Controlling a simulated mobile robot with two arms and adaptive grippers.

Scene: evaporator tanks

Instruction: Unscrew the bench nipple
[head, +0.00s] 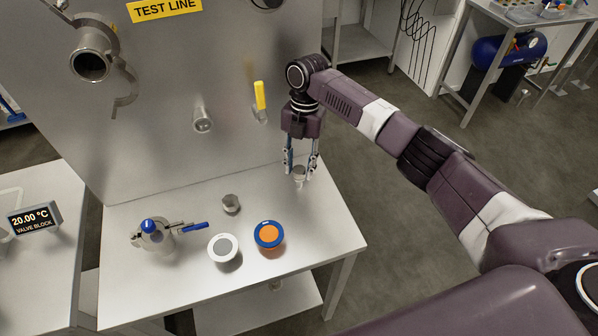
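My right gripper (300,165) points down over the right rear part of the steel bench (185,285). Its two fingers stand apart, and a small metal fitting (299,177) shows between or just below their tips. I cannot tell whether the fingers touch it, or whether it rests on the bench. Another short metal fitting (231,204) stands on the bench left of the gripper. Either could be the bench nipple; the view does not settle which. My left gripper is not in view.
A valve with blue handles (152,232), a white-rimmed round part (224,248) and a blue-and-orange round part (269,235) sit on the bench. The upright steel panel behind carries a metal stub (202,118), a yellow handle (260,95) and an open clamp (122,85).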

